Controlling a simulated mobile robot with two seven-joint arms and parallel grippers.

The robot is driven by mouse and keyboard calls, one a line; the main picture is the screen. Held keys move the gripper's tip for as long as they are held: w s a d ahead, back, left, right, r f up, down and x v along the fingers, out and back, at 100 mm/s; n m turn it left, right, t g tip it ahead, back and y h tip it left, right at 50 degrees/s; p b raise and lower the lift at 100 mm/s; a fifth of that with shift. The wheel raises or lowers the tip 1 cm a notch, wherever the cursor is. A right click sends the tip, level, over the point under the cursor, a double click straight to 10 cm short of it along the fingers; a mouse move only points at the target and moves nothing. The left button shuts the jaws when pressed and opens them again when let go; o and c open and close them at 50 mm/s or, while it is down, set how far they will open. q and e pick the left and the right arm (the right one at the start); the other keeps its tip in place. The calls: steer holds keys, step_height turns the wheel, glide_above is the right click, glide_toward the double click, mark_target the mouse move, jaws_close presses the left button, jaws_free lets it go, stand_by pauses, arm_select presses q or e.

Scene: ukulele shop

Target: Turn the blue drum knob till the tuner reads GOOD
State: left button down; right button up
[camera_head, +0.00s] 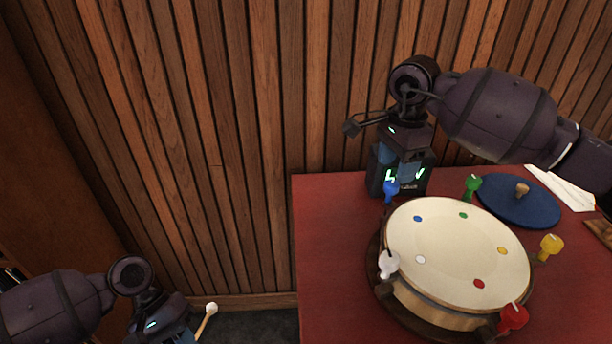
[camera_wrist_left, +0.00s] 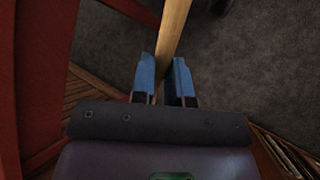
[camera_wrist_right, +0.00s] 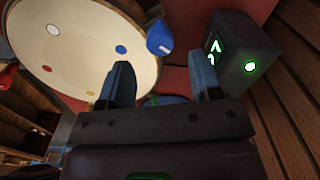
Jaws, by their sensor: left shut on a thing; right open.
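The round cream drum (camera_head: 455,262) lies on the red table with coloured knobs around its rim. The blue drum knob (camera_head: 391,192) is at its far left edge; in the right wrist view the blue knob (camera_wrist_right: 160,38) is just past my open fingertips, apart from them. My right gripper (camera_wrist_right: 162,72) is open and empty, pointing down above the knob. The dark tuner box (camera_wrist_right: 237,60) stands beside it with lit green marks; in the head view the tuner (camera_head: 424,182) is partly hidden by the gripper, and I cannot read GOOD. My left gripper (camera_wrist_left: 163,70) is shut on a wooden mallet (camera_wrist_left: 172,30).
White (camera_head: 389,264), red (camera_head: 512,318), yellow (camera_head: 550,246) and green (camera_head: 472,186) knobs ring the drum. A blue lid-like disc (camera_head: 520,207) with a wooden handle lies behind it. Bare red tabletop (camera_head: 330,240) is free at the left. A slatted wood wall (camera_head: 220,130) stands behind.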

mark_target(392, 183)
arm_select(q)
steer(key=shift+s+f+b, duration=0.2)
steer(key=shift+f+b, duration=0.15)
steer(key=shift+f, duration=0.5)
arm_select(e)
steer(key=shift+f, duration=2.65)
steer(key=c, duration=0.9)
steer(key=shift+r+m+p, duration=0.3)
steer(key=shift+m+p, duration=0.5)
steer(key=shift+m, duration=0.5)
steer(key=shift+f+m+p, duration=0.1)
steer(key=shift+m+p, duration=0.55)
steer(key=shift+m, duration=0.55)
arm_select(q)
step_height(392, 183, up, 7)
steer(key=w, duration=0.1)
steer(key=shift+w+t, duration=0.3)
arm_select(e)
steer(key=shift+f+m, duration=0.15)
steer(key=shift+m, duration=0.35)
arm_select(q)
steer(key=shift+f, duration=0.15)
